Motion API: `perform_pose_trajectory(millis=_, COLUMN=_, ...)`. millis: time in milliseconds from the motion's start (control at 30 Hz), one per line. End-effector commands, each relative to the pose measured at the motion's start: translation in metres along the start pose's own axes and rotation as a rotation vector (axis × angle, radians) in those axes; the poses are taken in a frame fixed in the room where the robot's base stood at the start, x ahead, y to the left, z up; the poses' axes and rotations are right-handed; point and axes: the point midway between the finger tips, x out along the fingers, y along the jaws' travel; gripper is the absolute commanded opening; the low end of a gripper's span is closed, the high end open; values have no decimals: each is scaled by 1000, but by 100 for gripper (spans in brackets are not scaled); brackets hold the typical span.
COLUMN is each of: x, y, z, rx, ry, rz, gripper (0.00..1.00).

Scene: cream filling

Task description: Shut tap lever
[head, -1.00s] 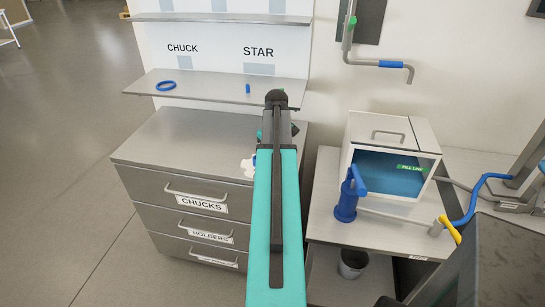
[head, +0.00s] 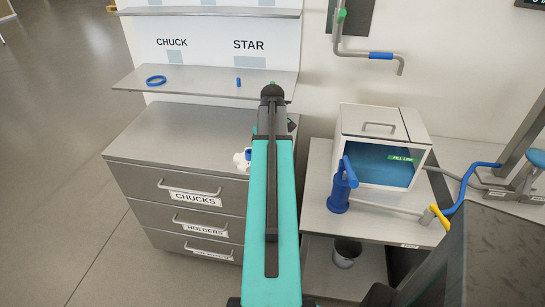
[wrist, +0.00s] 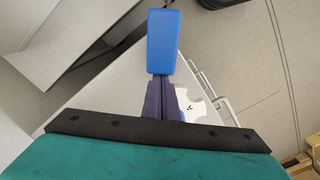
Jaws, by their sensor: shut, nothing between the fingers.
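A yellow lever (head: 440,216) sits on the grey pipe at the right of the side table in the head view. A blue upright fitting (head: 339,197) with a blue handle (head: 349,171) stands at the table's left front. I cannot tell for sure which is the tap lever. My teal arm points away over the drawer cabinet, left of both, and hides my gripper in that view. In the wrist view my gripper (wrist: 161,100) has its dark purple fingers together. A blue block (wrist: 163,41) shows at their tips; its link to them is unclear.
A box with a blue fill-line window (head: 385,150) stands behind the blue fitting. The drawer cabinet (head: 165,135) is left, with a small white-and-blue thing (head: 241,157) on it beside my arm. A shelf (head: 200,84) runs above. A bin (head: 346,252) stands below the table.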

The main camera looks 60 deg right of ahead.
Motion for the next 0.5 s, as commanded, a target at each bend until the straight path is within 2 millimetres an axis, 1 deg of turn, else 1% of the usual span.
perform_pose_trajectory(millis=33, x=-6, y=0, z=0, rx=0, ry=0, rz=0, gripper=0)
perform_pose_trajectory(millis=500, x=-51, y=-1, z=-1, rx=-2, ry=1, rz=0, gripper=0)
